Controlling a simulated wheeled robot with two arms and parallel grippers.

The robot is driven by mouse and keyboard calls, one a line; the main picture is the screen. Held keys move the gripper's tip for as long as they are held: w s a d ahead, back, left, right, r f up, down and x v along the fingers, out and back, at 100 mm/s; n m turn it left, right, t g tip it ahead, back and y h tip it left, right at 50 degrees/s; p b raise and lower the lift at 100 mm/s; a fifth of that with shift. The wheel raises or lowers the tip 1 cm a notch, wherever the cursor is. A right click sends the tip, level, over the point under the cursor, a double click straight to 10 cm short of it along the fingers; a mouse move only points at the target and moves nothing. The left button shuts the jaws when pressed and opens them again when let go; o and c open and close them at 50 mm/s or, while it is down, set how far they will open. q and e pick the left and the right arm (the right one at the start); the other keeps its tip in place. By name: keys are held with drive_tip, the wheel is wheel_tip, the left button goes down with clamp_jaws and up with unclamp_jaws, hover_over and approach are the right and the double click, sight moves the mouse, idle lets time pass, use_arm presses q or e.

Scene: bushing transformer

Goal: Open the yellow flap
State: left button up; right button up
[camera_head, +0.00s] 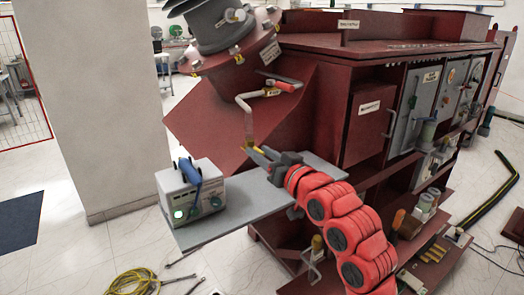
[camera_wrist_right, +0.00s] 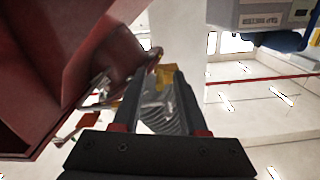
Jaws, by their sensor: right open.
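A small yellow piece, which looks like the yellow flap (camera_head: 258,150), shows at the lower end of a thin bent grey pipe (camera_head: 244,105) on the dark red transformer (camera_head: 330,60). My right gripper (camera_head: 262,156) is at this piece, its jaws open and pointing to the upper left. In the right wrist view the yellow piece (camera_wrist_right: 165,74) shows at the fingertips, just beyond and partly between the two dark fingers. I cannot tell whether a finger touches it. A grey ribbed form (camera_wrist_right: 160,112) shows between the fingers. My left gripper is out of view.
A grey shelf (camera_head: 235,218) juts out below my right gripper and bears a white box with a blue handle (camera_head: 192,190). A red handle (camera_head: 285,87) sits above on the pipe. A yellow hose (camera_head: 132,282) lies on the floor. A pale column (camera_head: 95,100) stands left.

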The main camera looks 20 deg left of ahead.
drive_tip(key=shift+c, duration=0.3)
clamp_jaws()
drive_tip(key=shift+a, duration=0.1)
drive_tip(key=s+a+m+t+h+b, duration=0.2)
drive_tip(key=m+t+h+b, duration=0.1)
drive_tip(key=m+h, duration=0.4)
drive_tip(key=s+a+m+t+h+b, duration=0.2)
drive_tip(key=m+h, duration=0.5)
drive_tip(key=h, duration=0.6)
drive_tip(key=shift+s+a+t+b, duration=0.4)
drive_tip(key=shift+a+t+b, duration=0.15)
drive_tip(key=shift+b, duration=0.6)
drive_tip(key=shift+a, duration=0.1)
